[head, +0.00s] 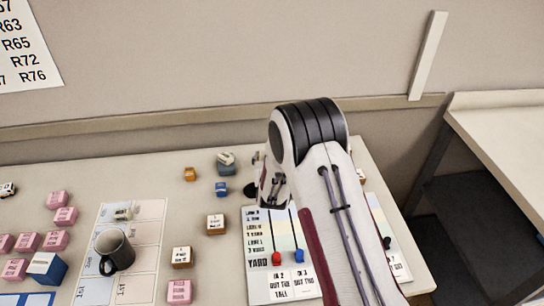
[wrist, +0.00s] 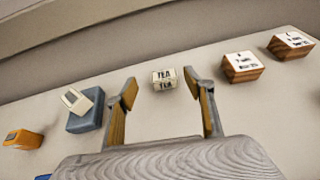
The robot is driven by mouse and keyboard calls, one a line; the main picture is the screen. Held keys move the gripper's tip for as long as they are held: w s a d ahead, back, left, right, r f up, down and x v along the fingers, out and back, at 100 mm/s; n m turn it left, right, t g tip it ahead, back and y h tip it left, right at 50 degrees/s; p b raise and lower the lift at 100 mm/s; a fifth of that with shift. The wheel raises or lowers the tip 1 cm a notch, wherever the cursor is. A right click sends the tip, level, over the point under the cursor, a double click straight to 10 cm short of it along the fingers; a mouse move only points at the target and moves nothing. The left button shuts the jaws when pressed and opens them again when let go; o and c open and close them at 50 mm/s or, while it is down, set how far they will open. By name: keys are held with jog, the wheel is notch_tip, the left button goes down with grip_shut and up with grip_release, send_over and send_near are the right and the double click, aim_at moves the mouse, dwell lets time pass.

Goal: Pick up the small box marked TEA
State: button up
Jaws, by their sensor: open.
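The small cream box marked TEA (wrist: 165,80) stands on the table in the wrist view, between and beyond my two fingertips. My gripper (wrist: 161,86) is open and empty, its fingers spread to either side of the box in the picture. A gap of bare table shows on both sides of the box, and I see no contact. In the head view my gripper (head: 271,190) is partly hidden by my own arm, and I cannot make out the TEA box there.
A blue-grey box (wrist: 87,112) with a cream piece on it and an orange block (wrist: 23,139) stand to the left. Two wooden boxes with white labelled tops, one nearer (wrist: 242,67) and one farther (wrist: 291,45), stand to the right. A dark mug (head: 114,250) stands far left.

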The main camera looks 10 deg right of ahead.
jog(key=shift+w+d+f, duration=0.1)
jog(key=shift+w+f, duration=0.2)
jog(key=shift+w, duration=0.3)
jog(key=shift+w+d+f, duration=0.15)
jog(key=shift+w+f, duration=0.3)
jog(key=shift+w, duration=0.1)
jog(key=shift+w+d+f, duration=0.15)
jog(key=shift+w+f, duration=0.3)
jog(key=shift+w, duration=0.05)
jog(key=shift+x, duration=1.25)
jog(key=c, duration=1.1)
